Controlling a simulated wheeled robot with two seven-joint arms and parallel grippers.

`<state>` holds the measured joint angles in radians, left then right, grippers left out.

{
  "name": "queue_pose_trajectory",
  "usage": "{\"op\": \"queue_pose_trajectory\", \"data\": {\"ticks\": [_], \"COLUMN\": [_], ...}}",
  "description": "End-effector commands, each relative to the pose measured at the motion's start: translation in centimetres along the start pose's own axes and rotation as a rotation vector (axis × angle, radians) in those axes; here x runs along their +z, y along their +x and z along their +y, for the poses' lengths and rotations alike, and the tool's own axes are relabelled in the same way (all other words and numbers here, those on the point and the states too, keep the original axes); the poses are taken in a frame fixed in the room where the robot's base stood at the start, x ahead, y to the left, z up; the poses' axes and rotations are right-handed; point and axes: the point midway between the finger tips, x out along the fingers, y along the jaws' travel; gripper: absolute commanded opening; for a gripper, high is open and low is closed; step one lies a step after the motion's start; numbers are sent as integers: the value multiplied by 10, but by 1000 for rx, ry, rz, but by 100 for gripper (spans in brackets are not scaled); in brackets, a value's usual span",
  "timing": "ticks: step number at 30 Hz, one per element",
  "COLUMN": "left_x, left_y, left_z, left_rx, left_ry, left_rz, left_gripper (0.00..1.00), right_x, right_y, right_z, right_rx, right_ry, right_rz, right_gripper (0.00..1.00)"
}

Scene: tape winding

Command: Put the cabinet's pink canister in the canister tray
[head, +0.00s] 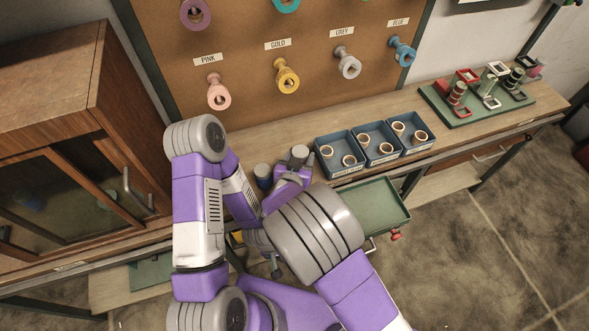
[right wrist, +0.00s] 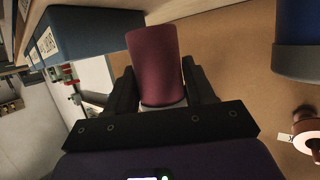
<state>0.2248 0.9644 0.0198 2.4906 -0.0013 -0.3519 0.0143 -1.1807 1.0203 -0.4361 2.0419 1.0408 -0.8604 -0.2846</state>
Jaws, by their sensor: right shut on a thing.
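My right gripper (head: 296,168) is above the workbench, left of the blue bins. In the right wrist view the gripper (right wrist: 162,88) is shut on a dark pink canister (right wrist: 153,52), one finger on each side. In the head view only the canister's grey end (head: 299,152) shows clearly. A blue canister with a grey end (head: 263,171) stands just left of the gripper; a blue canister (right wrist: 300,35) also shows at the right wrist view's upper right. The wooden cabinet (head: 50,80) is at the left. I cannot make out the canister tray. My left gripper is not visible.
Blue bins (head: 347,173) holding rings stand right of the gripper. A green drawer (head: 378,205) is open below the bench front. A green board (head: 505,110) with spools is at the far right. Spools hang on the brown pegboard (head: 245,55) behind. My arms hide much of the front.

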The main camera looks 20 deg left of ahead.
Motion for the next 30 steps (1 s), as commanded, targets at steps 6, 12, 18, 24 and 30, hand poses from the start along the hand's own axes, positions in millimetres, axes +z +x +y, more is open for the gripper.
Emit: {"op": "queue_pose_trajectory", "data": {"ticks": [6,12,18,24,30], "left_x": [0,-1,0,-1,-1], "left_y": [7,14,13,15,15], "left_z": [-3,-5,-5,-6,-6], "left_rx": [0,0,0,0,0], "left_ry": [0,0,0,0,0], "left_rz": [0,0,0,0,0], "left_gripper": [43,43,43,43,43], "right_x": [20,39,38,41,41], "right_y": [7,15,14,15,15], "right_z": [0,0,0,0,0], "right_rx": [0,0,0,0,0], "right_ry": [0,1,2,2,2], "right_rz": [0,2,2,1,1], "right_gripper": [21,21,21,64,79]}}
